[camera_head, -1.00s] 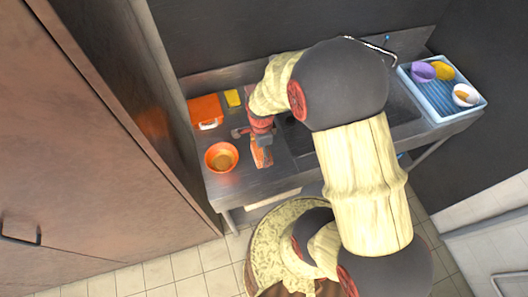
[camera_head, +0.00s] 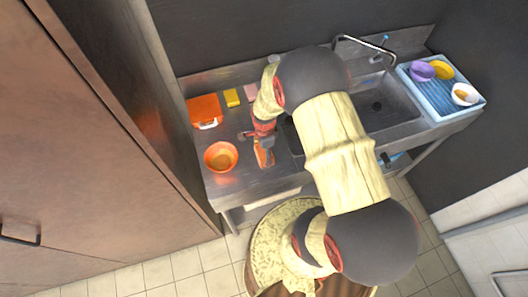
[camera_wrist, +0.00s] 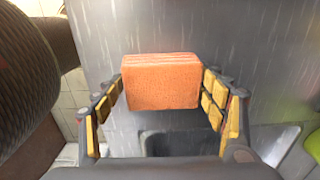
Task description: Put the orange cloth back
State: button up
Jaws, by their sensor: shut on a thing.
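My gripper (camera_head: 265,141) is shut on the orange cloth (camera_wrist: 163,84), a folded block held between the two padded fingers in the wrist view. In the head view the orange cloth (camera_head: 264,157) shows below the gripper, over the steel counter (camera_head: 255,185) just right of the orange bowl. I cannot tell how far it is above the counter. My gripper hides part of it in the head view.
An orange bowl (camera_head: 221,157) stands left of the gripper. Behind it lie an orange item with a white edge (camera_head: 205,111), a yellow pad (camera_head: 232,97) and a pink pad (camera_head: 251,90). The sink (camera_head: 390,108) is to the right, then a blue rack (camera_head: 446,100) with dishes.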

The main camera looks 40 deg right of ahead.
jog(key=shift+f, duration=0.15)
jog(key=o, duration=1)
jog(key=shift+o, duration=0.2)
